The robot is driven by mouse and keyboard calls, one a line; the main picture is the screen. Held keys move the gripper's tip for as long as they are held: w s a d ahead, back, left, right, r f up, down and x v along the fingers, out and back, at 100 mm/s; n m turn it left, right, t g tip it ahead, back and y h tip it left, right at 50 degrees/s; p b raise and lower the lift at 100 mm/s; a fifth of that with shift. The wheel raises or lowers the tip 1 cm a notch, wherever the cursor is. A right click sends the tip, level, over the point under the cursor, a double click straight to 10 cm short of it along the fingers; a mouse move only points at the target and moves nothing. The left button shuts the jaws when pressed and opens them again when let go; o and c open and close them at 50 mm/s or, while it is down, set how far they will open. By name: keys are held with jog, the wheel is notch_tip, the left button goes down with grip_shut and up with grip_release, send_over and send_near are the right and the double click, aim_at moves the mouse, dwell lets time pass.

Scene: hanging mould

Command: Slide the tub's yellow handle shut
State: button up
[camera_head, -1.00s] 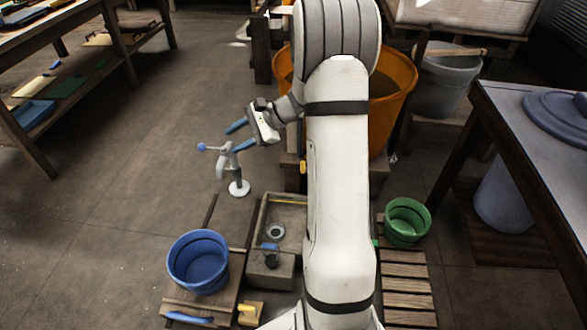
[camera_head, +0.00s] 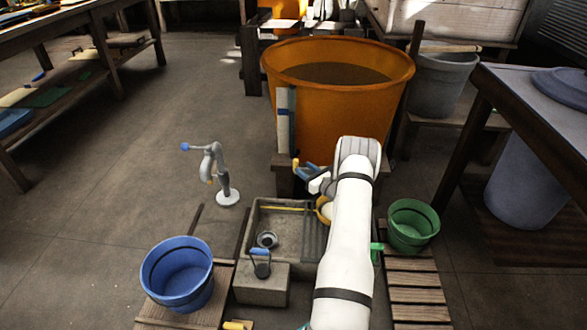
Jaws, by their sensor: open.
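The large orange tub (camera_head: 345,100) stands behind the stone sink and holds something dark. A small yellow piece (camera_head: 295,163), which looks like its handle, shows low at the tub's front left. My gripper (camera_head: 309,168) has blue fingers and is open, just right of the yellow piece and in front of the tub. From this angle I cannot tell whether a finger touches the yellow piece. Part of the tub's lower front is hidden by my arm, and the handle's slide is too small to make out.
The stone sink (camera_head: 270,228) lies below, with a thin yellow rod and a yellow-rimmed round thing (camera_head: 323,208) near my arm. A grey tap (camera_head: 220,175) and blue bucket (camera_head: 178,273) are left; a green bucket (camera_head: 412,226) is right.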

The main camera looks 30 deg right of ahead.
aim_at(298, 164)
jog(key=w, duration=0.2)
jog(key=w+b, duration=0.1)
jog(key=w, duration=0.1)
jog(key=w+a+b, duration=0.1)
jog(key=shift+w, duration=0.4)
jog(key=shift+c, duration=0.3)
grip_shut()
